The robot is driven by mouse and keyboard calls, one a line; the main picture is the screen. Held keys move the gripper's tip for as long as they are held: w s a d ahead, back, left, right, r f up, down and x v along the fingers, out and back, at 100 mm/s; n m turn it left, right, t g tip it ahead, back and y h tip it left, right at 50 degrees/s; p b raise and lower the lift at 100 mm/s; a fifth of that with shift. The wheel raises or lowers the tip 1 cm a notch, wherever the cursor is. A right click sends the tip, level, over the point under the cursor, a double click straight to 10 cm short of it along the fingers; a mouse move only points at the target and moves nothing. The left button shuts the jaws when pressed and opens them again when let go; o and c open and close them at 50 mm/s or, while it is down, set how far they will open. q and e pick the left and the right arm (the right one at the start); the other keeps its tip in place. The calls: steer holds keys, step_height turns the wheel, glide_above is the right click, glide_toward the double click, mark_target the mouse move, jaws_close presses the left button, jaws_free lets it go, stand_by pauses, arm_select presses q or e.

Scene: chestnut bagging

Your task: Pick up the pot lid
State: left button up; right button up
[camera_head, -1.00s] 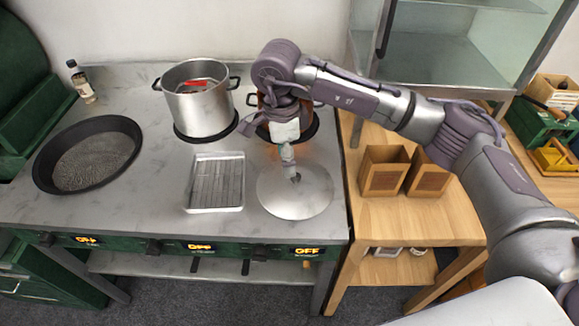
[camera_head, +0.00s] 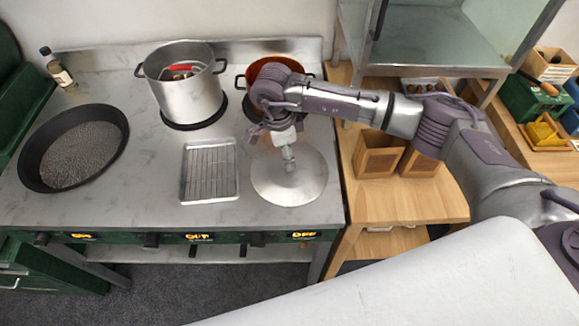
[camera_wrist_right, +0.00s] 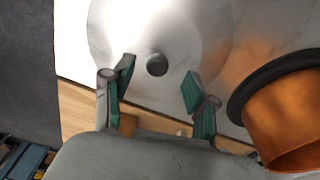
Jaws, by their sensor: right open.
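The pot lid (camera_head: 270,188) is a round, pale metal disc lying flat on the stove top, near its front right. My right gripper (camera_head: 289,160) is above the lid in the head view and hides part of it. In the right wrist view the lid (camera_wrist_right: 185,30) fills the upper middle, with its dark round knob (camera_wrist_right: 157,64) showing. The two green-padded fingers of the right gripper (camera_wrist_right: 155,88) are spread apart, with the knob between and slightly beyond them. Nothing is held. My left gripper is in neither view.
A wire rack tray (camera_head: 184,198) lies left of the lid. A steel pot (camera_head: 190,100) and an orange pot (camera_head: 262,74) stand behind; the orange pot also shows in the wrist view (camera_wrist_right: 285,120). A black pan (camera_head: 30,165) is at left. Wooden boxes (camera_head: 378,160) stand right.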

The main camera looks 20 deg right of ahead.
mark_target(299, 186)
steer(key=f, duration=0.1)
steer(key=f+p, duration=0.1)
steer(key=f, duration=0.1)
steer(key=shift+s+d+f, duration=0.15)
steer(key=shift+d, duration=0.2)
steer(key=shift+f, duration=0.2)
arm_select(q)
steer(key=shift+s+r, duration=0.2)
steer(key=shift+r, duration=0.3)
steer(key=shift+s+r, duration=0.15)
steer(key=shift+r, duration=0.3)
arm_select(e)
jaws_close()
